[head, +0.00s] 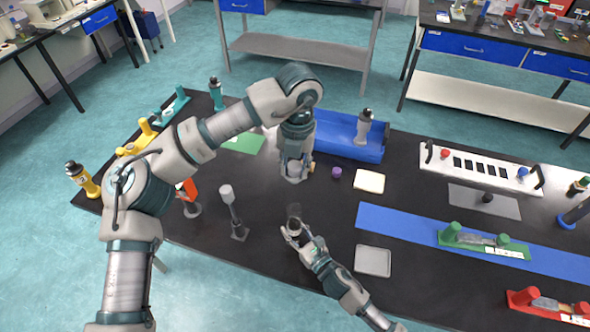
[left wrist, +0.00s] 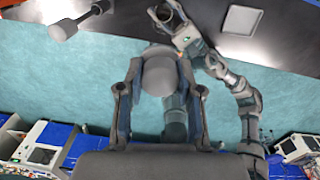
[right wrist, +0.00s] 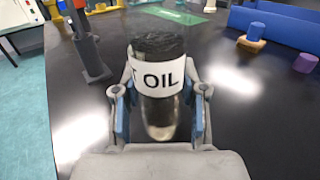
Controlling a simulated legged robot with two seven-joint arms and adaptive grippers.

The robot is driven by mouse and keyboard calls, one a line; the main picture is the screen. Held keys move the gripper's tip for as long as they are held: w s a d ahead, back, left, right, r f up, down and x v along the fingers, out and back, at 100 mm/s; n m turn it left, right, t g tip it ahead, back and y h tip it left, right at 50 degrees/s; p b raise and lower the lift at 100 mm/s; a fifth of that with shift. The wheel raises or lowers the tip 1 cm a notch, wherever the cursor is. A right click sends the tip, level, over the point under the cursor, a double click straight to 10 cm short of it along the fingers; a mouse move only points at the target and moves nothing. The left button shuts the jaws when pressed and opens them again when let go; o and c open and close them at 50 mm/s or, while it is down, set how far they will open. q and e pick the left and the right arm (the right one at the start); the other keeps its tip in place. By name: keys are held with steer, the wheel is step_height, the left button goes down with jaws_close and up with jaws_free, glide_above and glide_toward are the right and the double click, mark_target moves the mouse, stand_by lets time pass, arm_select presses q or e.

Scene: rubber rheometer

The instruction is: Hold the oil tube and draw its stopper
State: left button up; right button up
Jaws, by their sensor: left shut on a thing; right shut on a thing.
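My right gripper (head: 294,231) is shut on the oil tube (head: 294,211), near the table's front edge. In the right wrist view the oil tube (right wrist: 160,82) stands between the fingers (right wrist: 160,110), with a white "OIL" label, a dark top end and a rounded lower end. My left gripper (head: 293,176) is above and behind it in the head view, pointing down. It is shut on a grey rounded piece that looks like the stopper (left wrist: 160,73), between its fingers (left wrist: 160,88) in the left wrist view. The stopper appears apart from the tube. The tube's mouth cannot be made out.
A grey stand with a pale knob (head: 232,212) is left of the tube. A purple piece (head: 336,172) and a cream pad (head: 369,181) lie behind it, before a blue bin (head: 340,145). A grey tray (head: 373,261) lies to the right.

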stand_by(0.4)
steer(key=o, duration=1.3)
